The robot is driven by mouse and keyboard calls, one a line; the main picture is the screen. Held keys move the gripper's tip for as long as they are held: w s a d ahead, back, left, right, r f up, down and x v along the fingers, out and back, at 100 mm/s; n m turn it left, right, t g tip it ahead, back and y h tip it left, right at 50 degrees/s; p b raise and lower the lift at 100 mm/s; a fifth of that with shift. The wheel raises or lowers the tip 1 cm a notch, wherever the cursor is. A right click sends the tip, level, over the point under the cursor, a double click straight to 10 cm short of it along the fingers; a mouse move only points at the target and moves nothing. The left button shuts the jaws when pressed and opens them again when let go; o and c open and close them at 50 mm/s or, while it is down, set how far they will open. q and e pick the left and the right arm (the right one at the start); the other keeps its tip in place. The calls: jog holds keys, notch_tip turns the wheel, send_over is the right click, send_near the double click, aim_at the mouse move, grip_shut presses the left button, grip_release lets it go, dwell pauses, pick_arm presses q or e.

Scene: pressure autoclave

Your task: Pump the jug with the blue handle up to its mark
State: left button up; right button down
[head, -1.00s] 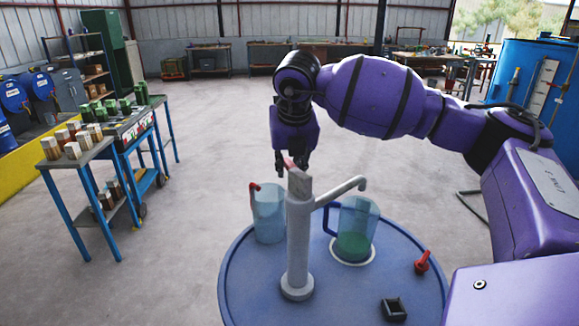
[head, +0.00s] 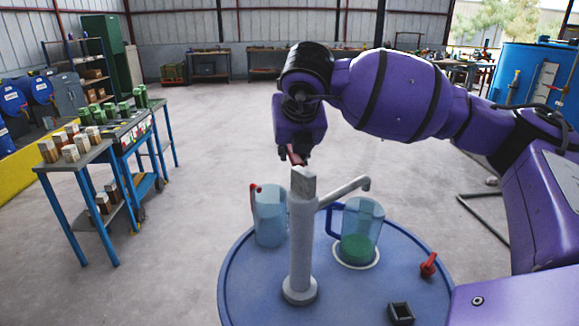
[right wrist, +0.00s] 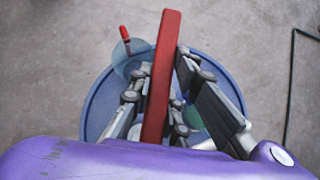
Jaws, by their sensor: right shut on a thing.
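The grey hand pump (head: 301,240) stands upright on the blue drum (head: 240,290). My right gripper (head: 290,156) is shut on its red lever (head: 297,155) above the pump head; the lever also runs between the fingers in the right wrist view (right wrist: 161,75). The clear jug with the blue handle (head: 362,215) stands on a white ring right of the pump, under the spout (head: 349,188). Green liquid (head: 357,248) fills its lower part. I cannot make out its mark. My left gripper is out of view.
A second clear jug with a red handle (head: 270,215) stands on the drum left of the pump. A small red fitting (head: 428,266) and a black square holder (head: 401,313) are at the drum's right. A blue cart (head: 75,155) with blocks stands at the left.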

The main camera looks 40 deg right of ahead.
jog(key=r+t+b, duration=0.1)
jog(key=b, duration=0.1)
jog(key=r+t+h+b, duration=0.1)
jog(key=r+t+b, duration=0.1)
jog(key=b, duration=0.1)
jog(key=r+t+h+b, duration=0.1)
jog(key=b, duration=0.1)
jog(key=shift+s+a+r+b, duration=0.25)
jog(key=shift+s+r+b, duration=0.05)
jog(key=shift+s+r, duration=0.1)
jog(key=shift+s+a+r+t+b, duration=0.1)
jog(key=shift+s+r+t+b, duration=0.1)
jog(key=shift+r+t+b, duration=0.45)
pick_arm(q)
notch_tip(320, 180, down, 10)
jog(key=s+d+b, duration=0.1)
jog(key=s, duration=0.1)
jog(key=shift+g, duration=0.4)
pick_arm(e)
jog(key=shift+s+r+t+h, duration=0.2)
jog(key=shift+r+t+h, duration=0.1)
jog(key=shift+r, duration=0.15)
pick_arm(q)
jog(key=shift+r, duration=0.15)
pick_arm(e)
jog(key=c, duration=1.6)
grip_release()
jog(key=shift+a, duration=0.1)
jog(key=shift+c, duration=0.2)
